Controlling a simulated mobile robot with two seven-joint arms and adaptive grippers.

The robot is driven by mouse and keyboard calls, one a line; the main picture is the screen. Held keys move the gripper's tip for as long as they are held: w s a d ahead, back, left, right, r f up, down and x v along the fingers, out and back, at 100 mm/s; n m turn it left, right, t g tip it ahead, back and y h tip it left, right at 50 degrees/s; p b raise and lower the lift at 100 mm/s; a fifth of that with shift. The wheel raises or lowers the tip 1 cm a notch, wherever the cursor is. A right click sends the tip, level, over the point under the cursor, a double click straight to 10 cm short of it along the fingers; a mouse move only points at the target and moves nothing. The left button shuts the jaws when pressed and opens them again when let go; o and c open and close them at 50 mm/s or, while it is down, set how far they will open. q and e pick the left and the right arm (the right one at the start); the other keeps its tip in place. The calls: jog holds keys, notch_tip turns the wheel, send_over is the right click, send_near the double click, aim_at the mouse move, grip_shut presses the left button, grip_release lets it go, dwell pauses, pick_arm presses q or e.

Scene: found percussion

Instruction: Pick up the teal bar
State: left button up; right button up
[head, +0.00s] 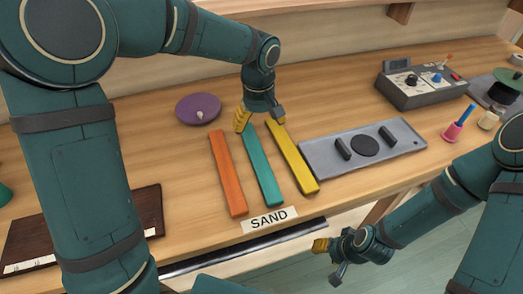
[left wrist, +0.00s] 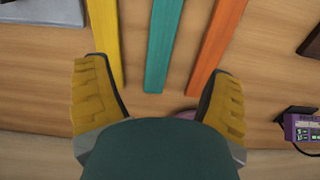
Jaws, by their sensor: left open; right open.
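The teal bar (head: 263,168) lies flat on the wooden table between an orange bar (head: 228,173) and a yellow bar (head: 293,158). My left gripper (head: 258,121) is above the far end of the teal bar, open and empty. In the left wrist view the teal bar (left wrist: 162,45) runs between the two yellow fingers of the left gripper (left wrist: 158,92), with its end just ahead of them. The yellow bar (left wrist: 106,40) and the orange bar (left wrist: 216,45) flank it there. My right gripper (head: 334,255) is open and empty, low in front of the table edge.
A "SAND" label (head: 269,219) lies at the near ends of the bars. A grey tray (head: 318,158) with dark parts sits to the right, a purple disc (head: 198,109) to the far left of the bars. A control box (head: 428,88) stands at the back right.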

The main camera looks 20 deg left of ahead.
pick_arm(q)
jog(key=b, duration=0.2)
send_over(258, 158)
jog(key=f, duration=0.7)
jog(key=shift+w+d+f, duration=0.1)
jog(key=shift+w+f, duration=0.2)
jog(key=shift+f, duration=0.05)
jog(key=f, duration=0.3)
jog(key=f+b, duration=0.1)
jog(key=shift+s+f, duration=0.15)
jog(key=shift+s, duration=0.15)
jog(key=shift+f, duration=0.5)
jog(key=shift+r, duration=0.1)
jog(key=shift+c, duration=0.3)
jog(key=c, duration=1.3)
